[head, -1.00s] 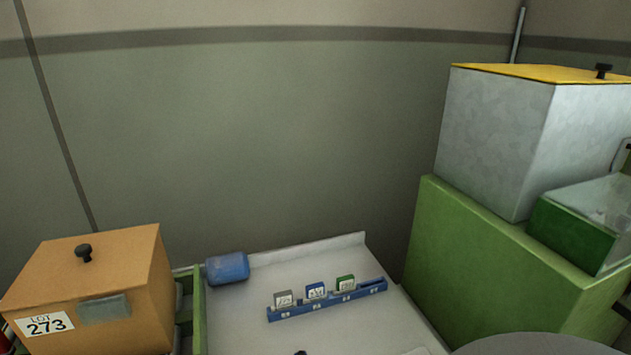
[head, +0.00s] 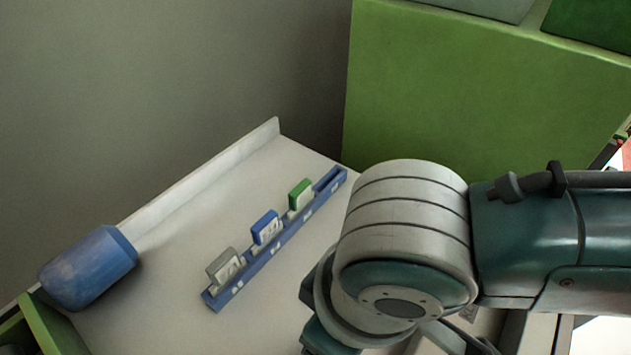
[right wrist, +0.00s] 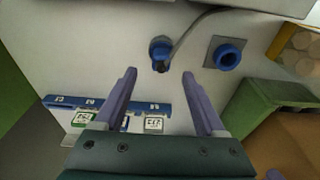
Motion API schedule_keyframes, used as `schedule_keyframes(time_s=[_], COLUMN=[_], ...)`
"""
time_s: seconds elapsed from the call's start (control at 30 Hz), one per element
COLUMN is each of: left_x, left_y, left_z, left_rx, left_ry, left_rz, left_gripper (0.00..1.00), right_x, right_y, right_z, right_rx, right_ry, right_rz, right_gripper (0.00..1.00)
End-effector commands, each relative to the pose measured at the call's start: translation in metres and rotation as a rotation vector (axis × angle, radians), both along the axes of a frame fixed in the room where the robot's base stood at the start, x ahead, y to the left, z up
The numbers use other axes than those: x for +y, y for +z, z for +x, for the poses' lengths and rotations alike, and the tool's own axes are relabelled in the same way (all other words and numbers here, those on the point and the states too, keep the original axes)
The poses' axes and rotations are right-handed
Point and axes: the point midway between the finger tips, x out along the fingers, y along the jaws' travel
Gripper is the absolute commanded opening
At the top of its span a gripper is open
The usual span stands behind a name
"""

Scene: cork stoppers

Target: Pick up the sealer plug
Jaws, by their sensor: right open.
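In the right wrist view a blue plug (right wrist: 160,50) with a dark tip and a grey cord sits on the pale worktop; I take it as the sealer plug. My right gripper (right wrist: 159,73) is open and empty, with the plug just beyond and between its fingertips, apart from both. A blue ring-shaped socket (right wrist: 228,56) on a grey square plate is to the plug's right. In the head view my right arm comes in from the right and hides the plug and the socket. My left gripper is in neither view.
A blue rack (head: 275,246) holds grey, blue and green labelled blocks; it also shows below my right fingers in the wrist view (right wrist: 80,103). A blue cylinder (head: 88,268) lies at the worktop's left. A large green box (head: 470,100) stands behind. A green crate (right wrist: 262,100) is at right.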

Motion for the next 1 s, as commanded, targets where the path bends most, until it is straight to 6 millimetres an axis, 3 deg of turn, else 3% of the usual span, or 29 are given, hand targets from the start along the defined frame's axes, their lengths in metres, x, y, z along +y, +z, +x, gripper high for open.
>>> schedule_keyframes(time_s=[0.03, 0.27, 0.57, 0.87, 1.0], left_x=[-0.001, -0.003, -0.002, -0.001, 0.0], left_y=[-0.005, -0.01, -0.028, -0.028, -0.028], left_z=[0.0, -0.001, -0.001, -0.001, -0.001], left_rx=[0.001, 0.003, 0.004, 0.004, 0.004], left_ry=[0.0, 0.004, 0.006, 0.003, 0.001], left_rz=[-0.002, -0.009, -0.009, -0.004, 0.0], left_gripper=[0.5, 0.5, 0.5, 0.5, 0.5], right_x=[0.001, 0.005, 0.013, 0.013, 0.013], right_y=[-0.011, -0.029, -0.07, -0.074, -0.073], right_z=[0.0, 0.002, 0.007, 0.007, 0.007], right_rx=[0.001, 0.001, -0.001, 0.0, 0.0], right_ry=[0.0, 0.002, 0.001, 0.001, 0.001], right_rz=[-0.002, 0.0, 0.001, 0.002, 0.001], right_gripper=[0.72, 0.72, 0.72, 0.72, 0.59])
